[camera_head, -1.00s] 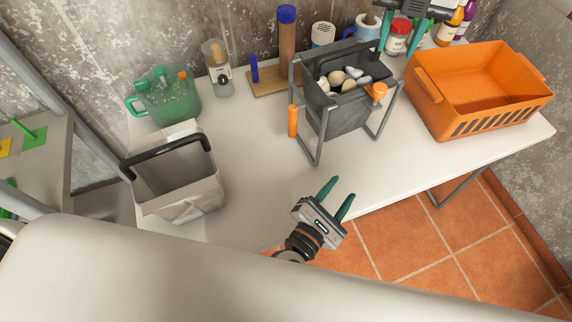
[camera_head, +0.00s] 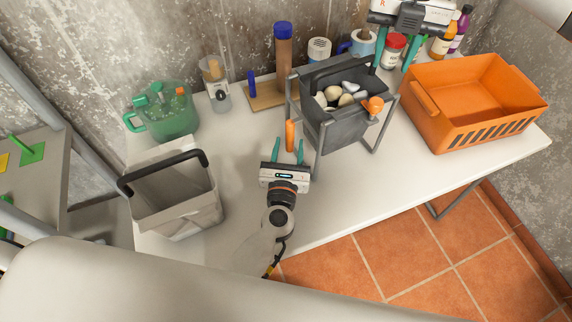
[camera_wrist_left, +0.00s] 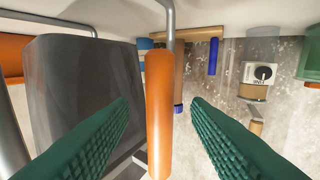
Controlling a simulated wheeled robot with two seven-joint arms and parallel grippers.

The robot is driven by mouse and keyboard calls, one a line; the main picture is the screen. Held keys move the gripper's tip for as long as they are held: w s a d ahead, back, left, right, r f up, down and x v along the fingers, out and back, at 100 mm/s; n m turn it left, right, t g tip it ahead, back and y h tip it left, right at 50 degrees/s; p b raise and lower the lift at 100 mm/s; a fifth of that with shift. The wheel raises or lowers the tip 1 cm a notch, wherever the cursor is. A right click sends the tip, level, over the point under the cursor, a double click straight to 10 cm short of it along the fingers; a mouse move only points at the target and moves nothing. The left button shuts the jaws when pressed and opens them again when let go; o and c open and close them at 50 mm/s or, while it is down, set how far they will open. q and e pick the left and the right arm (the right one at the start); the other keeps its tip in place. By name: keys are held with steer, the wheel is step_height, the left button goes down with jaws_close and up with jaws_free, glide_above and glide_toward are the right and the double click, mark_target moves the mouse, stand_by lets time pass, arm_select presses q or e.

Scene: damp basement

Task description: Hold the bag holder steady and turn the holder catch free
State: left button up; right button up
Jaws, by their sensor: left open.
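The bag holder (camera_head: 292,97) is a grey metal frame on the white table, holding a dark grey bag (camera_head: 338,128) with several pale stones and other pieces. An upright orange handle (camera_head: 290,135) is on its left leg. An orange knob (camera_head: 373,105), which looks like the holder catch, is at its right front. My left gripper (camera_head: 288,150) is open at the orange handle. In the left wrist view the handle (camera_wrist_left: 159,115) stands between the two green fingers (camera_wrist_left: 158,106), with gaps both sides.
An orange crate (camera_head: 440,132) stands right of the holder. A pale bin with a black handle (camera_head: 180,205) stands at left. A green jug (camera_head: 170,122), a bottle (camera_head: 215,90), jars and rolls line the back wall. The table's front strip (camera_head: 330,200) is clear.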

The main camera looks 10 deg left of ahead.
arm_select(q)
steer(key=shift+w+a, duration=0.1)
steer(key=shift+w, duration=1.35)
jaws_close()
